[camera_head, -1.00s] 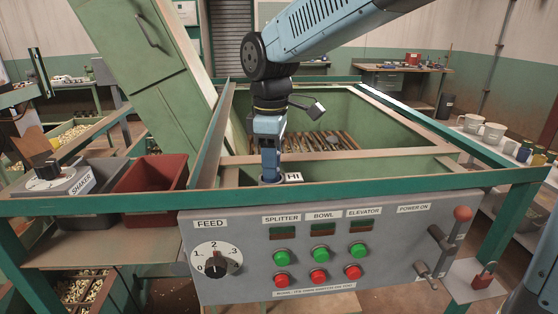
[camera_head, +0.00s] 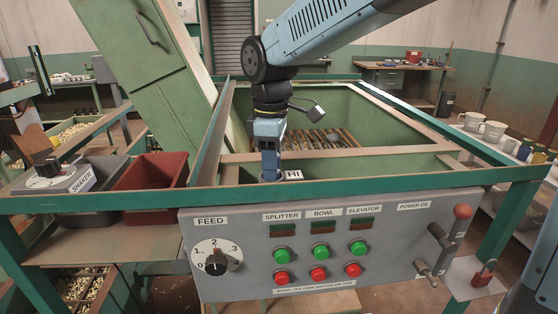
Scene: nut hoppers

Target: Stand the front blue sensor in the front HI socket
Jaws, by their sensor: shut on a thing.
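My gripper (camera_head: 268,166) points straight down at the front rail of the hopper frame, beside the white HI label (camera_head: 293,175). It is shut on the blue sensor (camera_head: 268,175), of which only a little shows between and below the fingers. The sensor looks upright. Its lower end is at the blue-grey front HI socket (camera_head: 272,181), just left of the label. I cannot tell how deep it sits in the socket.
The green hopper (camera_head: 385,135) with slats in its floor lies behind my gripper. The control panel (camera_head: 330,240) hangs below the front rail (camera_head: 400,186). A red bin (camera_head: 150,172) and the shaker box (camera_head: 50,182) stand to the left. Mugs (camera_head: 492,131) stand at the right.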

